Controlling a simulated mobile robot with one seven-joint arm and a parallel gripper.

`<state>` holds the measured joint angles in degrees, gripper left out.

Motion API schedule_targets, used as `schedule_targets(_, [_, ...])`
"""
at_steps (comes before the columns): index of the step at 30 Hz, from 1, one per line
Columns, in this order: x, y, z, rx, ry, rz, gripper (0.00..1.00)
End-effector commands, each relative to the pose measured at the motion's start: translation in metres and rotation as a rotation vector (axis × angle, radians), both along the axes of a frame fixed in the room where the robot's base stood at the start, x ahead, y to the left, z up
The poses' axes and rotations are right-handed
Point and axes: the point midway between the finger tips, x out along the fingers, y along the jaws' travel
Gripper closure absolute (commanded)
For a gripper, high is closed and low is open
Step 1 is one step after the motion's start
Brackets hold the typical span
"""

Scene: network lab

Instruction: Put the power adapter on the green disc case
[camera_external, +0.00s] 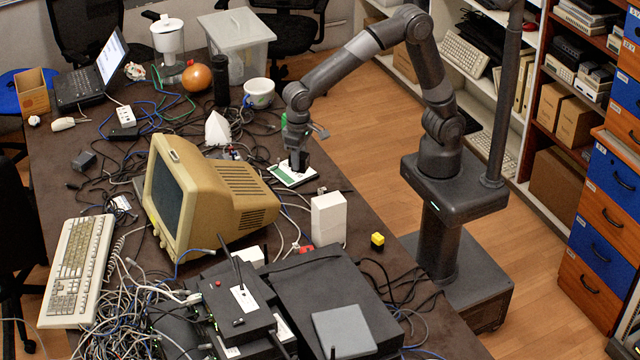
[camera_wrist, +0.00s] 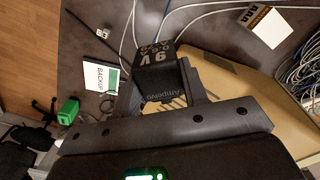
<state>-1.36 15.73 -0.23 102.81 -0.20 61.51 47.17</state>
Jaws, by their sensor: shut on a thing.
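My gripper (camera_external: 299,158) is shut on the power adapter, a black block marked 9V (camera_wrist: 159,68), in the wrist view. In the external view the adapter is small and dark at the gripper's tip, and my fingers partly hide it. The green disc case (camera_external: 287,178) lies flat on the table below the gripper, green and white. In the wrist view the case (camera_wrist: 100,76) shows a white label reading BACKUP and a green edge, left of the adapter. The adapter appears above the case's right side; I cannot tell whether they touch.
The beige CRT monitor (camera_external: 205,200) stands close left of the case. A white box (camera_external: 328,218) stands in front, with black devices (camera_external: 330,290) nearer the camera. Loose cables surround the case. A green object (camera_wrist: 68,110) is beyond the case in the wrist view.

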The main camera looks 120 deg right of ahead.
Motion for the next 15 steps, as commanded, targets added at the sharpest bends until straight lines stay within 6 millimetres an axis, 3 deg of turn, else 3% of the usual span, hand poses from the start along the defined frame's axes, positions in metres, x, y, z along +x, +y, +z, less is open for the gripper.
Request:
schedule_targets(1, [-0.004,-0.025,0.001,0.000,-0.002,-0.046,0.87])
schedule_targets(3, [-0.010,-0.054,0.001,0.000,-0.002,-0.102,0.87])
schedule_targets(8, [-0.031,-0.119,0.001,0.001,-0.002,-0.232,0.87])
schedule_targets(15, [-0.077,-0.207,0.000,0.001,-0.002,-0.426,0.87])
